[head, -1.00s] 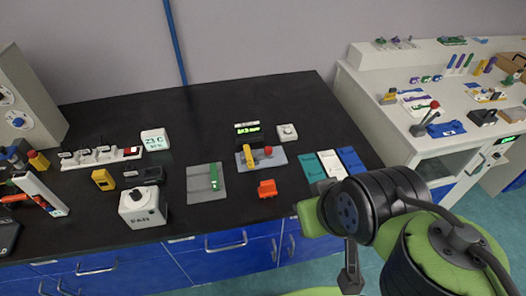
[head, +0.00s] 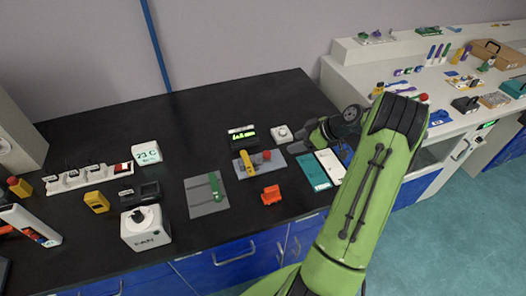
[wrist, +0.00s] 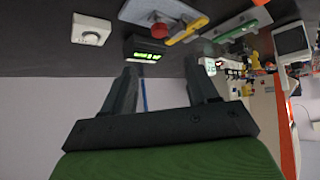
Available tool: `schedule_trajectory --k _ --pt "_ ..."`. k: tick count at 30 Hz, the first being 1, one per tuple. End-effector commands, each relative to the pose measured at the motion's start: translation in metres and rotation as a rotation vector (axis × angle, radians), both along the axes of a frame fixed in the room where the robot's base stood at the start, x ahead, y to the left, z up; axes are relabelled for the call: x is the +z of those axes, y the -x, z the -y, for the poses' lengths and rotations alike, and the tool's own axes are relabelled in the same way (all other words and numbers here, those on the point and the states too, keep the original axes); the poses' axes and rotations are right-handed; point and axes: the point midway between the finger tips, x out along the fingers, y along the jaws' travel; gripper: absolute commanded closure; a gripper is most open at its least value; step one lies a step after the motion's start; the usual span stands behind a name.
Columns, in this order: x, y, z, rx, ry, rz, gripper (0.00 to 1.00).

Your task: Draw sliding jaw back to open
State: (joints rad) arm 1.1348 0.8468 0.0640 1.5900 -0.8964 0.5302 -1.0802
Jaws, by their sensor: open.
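A grey plate (head: 276,164) carries a yellow bar (head: 245,164) and a red knob (head: 267,155); the yellow bar (wrist: 187,30) and red knob (wrist: 157,29) also show in the wrist view. Another grey plate (head: 198,206) holds a green sliding piece (head: 215,187), which also shows in the wrist view (wrist: 237,31). I cannot tell for sure which part is the sliding jaw. My gripper (wrist: 162,76) is open and empty, its two dark fingers apart. In the head view it is at the right of the yellow-bar plate, partly hidden by my arm.
A lit display box (head: 243,138) and a white dial box (head: 282,134) stand behind the yellow-bar plate. An orange block (head: 271,195) lies in front. Teal, white and blue sheets lie at the right, near my arm. The back of the black bench is clear.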

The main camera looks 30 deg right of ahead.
Motion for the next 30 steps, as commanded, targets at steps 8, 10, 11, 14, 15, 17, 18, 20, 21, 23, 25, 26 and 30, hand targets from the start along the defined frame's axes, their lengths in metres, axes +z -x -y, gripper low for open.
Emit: schedule_trajectory --k 8,10,11,14,15,17,18,20,21,23,25,26,30 --pt "-0.053 -0.044 -0.028 0.004 -0.005 -0.005 0.42" --pt "-0.065 -0.054 -0.034 0.004 -0.004 -0.005 0.42" --pt "-0.070 -0.059 -0.037 0.004 -0.004 -0.006 0.42" --pt "-0.084 -0.071 -0.044 0.002 -0.003 -0.005 0.42" --pt "-0.088 -0.075 -0.046 0.002 -0.003 -0.005 0.42" --pt "-0.093 -0.080 -0.049 0.001 -0.003 -0.004 0.42" --pt "-0.095 -0.082 -0.050 0.001 -0.002 -0.004 0.42" --pt "-0.098 -0.084 -0.051 0.001 -0.001 -0.005 0.42" --pt "-0.098 -0.084 -0.051 0.000 -0.002 -0.006 0.42" --pt "-0.099 -0.084 -0.051 -0.001 -0.001 -0.005 0.42" --pt "-0.098 -0.084 -0.051 -0.001 -0.001 -0.005 0.42" --pt "-0.098 -0.084 -0.051 -0.001 -0.001 -0.005 0.42" --pt "-0.098 -0.084 -0.051 -0.001 -0.001 -0.005 0.57"
